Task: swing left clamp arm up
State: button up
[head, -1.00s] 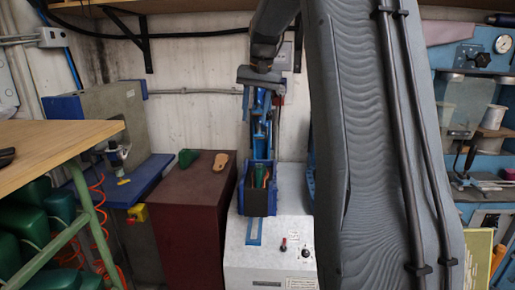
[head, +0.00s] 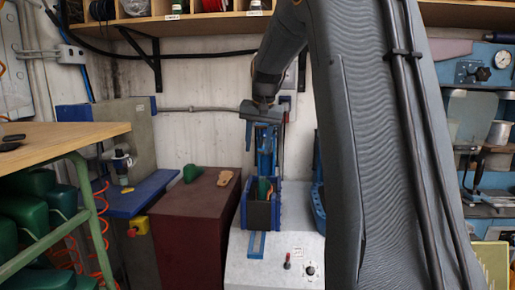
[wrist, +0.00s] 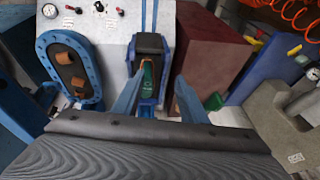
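A light grey machine (head: 277,262) stands ahead with a small blue and black fixture (head: 260,212) on top. A green piece with an orange-tan part sits in the fixture; it shows in the wrist view (wrist: 147,80). Blue sides flank the fixture; I cannot tell which part is the left clamp arm. My gripper (head: 266,150) points down above and behind the fixture. In the wrist view, its two blue fingers (wrist: 160,90) are spread apart on either side of the fixture, with nothing visibly held. Whether a finger touches the fixture is unclear.
A blue oval frame (wrist: 70,72) with orange pads stands beside the fixture; my arm partly hides it in the head view. A maroon cabinet (head: 190,235) carries a green piece and a tan sole. A wooden table (head: 60,142) is at left. A shelf (head: 200,20) hangs above.

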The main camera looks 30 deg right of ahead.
jog(key=shift+w+d, duration=0.1)
jog(key=shift+w, duration=0.1)
jog(key=c, duration=0.6)
jog(key=w+d+m+t+h+b, duration=0.1)
jog(key=w+t, duration=0.1)
jog(key=w+d+m+t, duration=0.1)
jog(key=w+d, duration=0.1)
jog(key=w, duration=0.1)
jog(key=w+d+f+m+t+h+b, duration=0.1)
jog(key=w+t, duration=0.1)
jog(key=w, duration=0.1)
jog(key=shift+w+d+m+t+h+b, duration=0.2)
jog(key=shift+m+t+h+b, duration=0.1)
jog(key=shift+m, duration=0.1)
grip_shut()
notch_tip(320, 180, up, 4)
jog(key=w+d+m+t+h+b, duration=0.2)
jog(key=w+m+t, duration=0.1)
jog(key=t, duration=0.3)
jog(key=s+a+r+m+t+h+b, duration=0.4)
jog(key=s+r+m+t, duration=0.2)
jog(key=s+r+t, duration=0.55)
jog(key=w+d+r+g+p, duration=0.1)
jog(key=w+d+r+p, duration=0.2)
jog(key=w+r+p, duration=0.2)
notch_tip(320, 180, up, 3)
jog(key=shift+w+g, duration=0.35)
jog(key=shift+w, duration=0.8)
